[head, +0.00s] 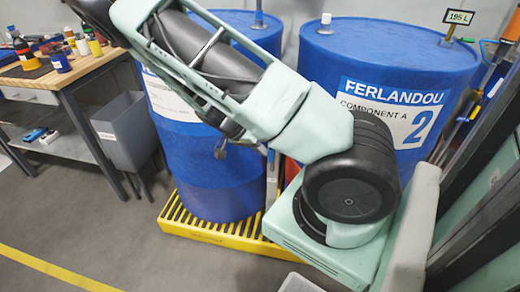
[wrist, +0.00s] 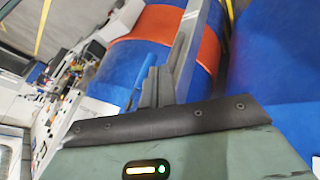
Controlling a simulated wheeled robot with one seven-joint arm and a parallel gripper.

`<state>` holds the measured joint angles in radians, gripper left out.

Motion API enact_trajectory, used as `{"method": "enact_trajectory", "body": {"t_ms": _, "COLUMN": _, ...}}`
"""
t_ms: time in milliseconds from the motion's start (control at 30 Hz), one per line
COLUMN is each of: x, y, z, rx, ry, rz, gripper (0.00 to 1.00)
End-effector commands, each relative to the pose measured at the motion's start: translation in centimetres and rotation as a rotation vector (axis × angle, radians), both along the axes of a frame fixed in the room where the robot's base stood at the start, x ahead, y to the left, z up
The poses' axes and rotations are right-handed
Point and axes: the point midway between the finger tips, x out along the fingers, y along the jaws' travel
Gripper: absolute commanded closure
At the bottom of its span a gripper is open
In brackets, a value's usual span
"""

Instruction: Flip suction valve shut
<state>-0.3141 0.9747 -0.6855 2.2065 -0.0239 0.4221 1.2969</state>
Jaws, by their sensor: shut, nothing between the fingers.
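I cannot make out the suction valve in either view. My gripper (wrist: 166,72) shows in the wrist view, its grey fingers together and empty. The right drum (head: 390,70) is labelled "Component A 2". The left drum (head: 215,185) is partly covered by my arm.
The drums stand on a yellow slatted pallet (head: 190,227). A workbench (head: 70,75) with bottles and cans stands at the left, with a grey bin (head: 125,130) beside it. A tag reading "195 L" (head: 459,17) rises above the right drum. Grey floor is clear at the lower left.

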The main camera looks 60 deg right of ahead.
Motion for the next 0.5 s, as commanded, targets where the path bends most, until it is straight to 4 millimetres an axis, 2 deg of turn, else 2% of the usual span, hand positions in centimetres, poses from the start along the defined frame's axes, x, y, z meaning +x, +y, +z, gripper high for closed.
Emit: {"method": "enact_trajectory", "body": {"t_ms": 500, "x": -0.08, "y": -0.03, "z": -0.18, "rx": -0.023, "ry": 0.052, "rz": 0.001, "gripper": 1.00}}
